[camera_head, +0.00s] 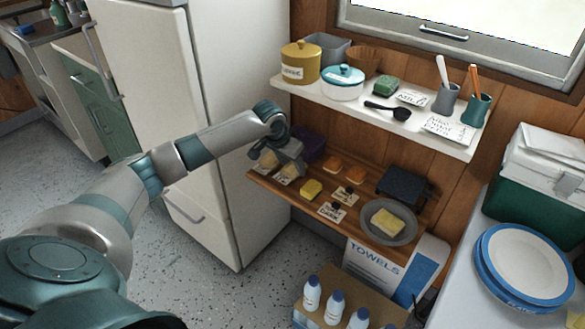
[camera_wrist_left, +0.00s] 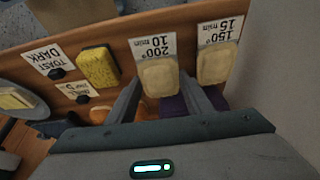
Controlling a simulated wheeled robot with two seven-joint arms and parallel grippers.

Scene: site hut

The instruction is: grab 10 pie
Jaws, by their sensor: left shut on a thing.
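The 10 pie, a pale, rounded pastry (camera_wrist_left: 158,76), lies at the card marked "200° 10 min" (camera_wrist_left: 153,46) on the wooden shelf. In the head view this pie (camera_head: 290,170) is just under my left gripper (camera_head: 287,160), partly hidden by it. In the left wrist view the two fingers of my left gripper (camera_wrist_left: 160,82) stand on either side of the pie and are shut on it. A similar pie (camera_wrist_left: 218,62) sits beside it on the card marked "150° 15 min" (camera_wrist_left: 222,30). My right gripper is not in view.
A yellow sponge (camera_head: 311,189) lies beside the pie. Orange-brown rounds (camera_head: 333,163), a dark appliance (camera_head: 404,184) and a grey plate (camera_head: 378,233) share the wooden shelf. A white shelf (camera_head: 350,104) with pots hangs above. The fridge (camera_head: 150,110) stands left.

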